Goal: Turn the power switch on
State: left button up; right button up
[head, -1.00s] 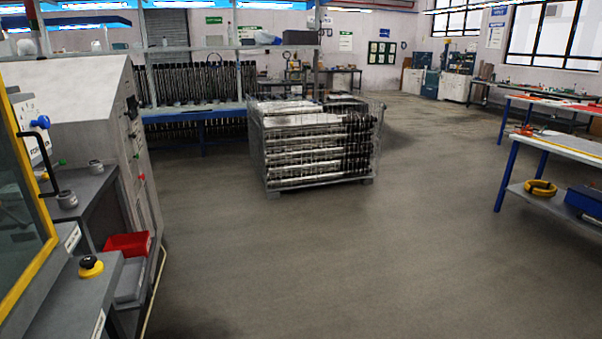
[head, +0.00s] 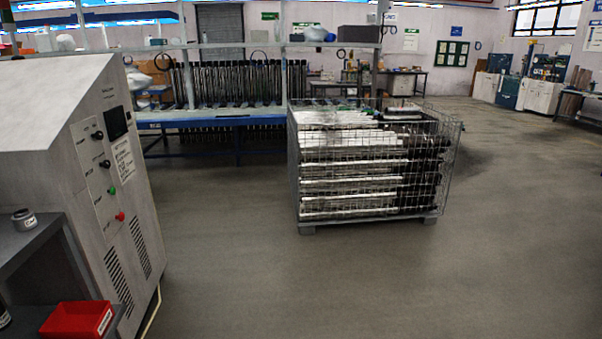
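A grey control cabinet (head: 60,125) stands at the left of the head view. Its narrow front panel (head: 105,165) faces right and is seen at a slant. The panel carries two black knobs, the upper one (head: 97,135) and the lower one (head: 104,163). Below them are a green button (head: 112,190) and a red button (head: 120,216). A dark square display (head: 116,122) and a white label sheet (head: 123,160) sit beside them. I cannot tell which control is the power switch or how it is set. Neither gripper is in view.
A wire cage of metal tubes (head: 375,170) stands on the floor ahead. A blue-framed rack (head: 230,120) of dark tubes is behind it. A red bin (head: 78,320) is at the lower left. The floor (head: 230,270) between cabinet and cage is clear.

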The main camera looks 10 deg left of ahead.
aim_at(99, 134)
jog(key=u, duration=0.75)
jog(key=i, duration=1.75)
jog(key=u, duration=1.1)
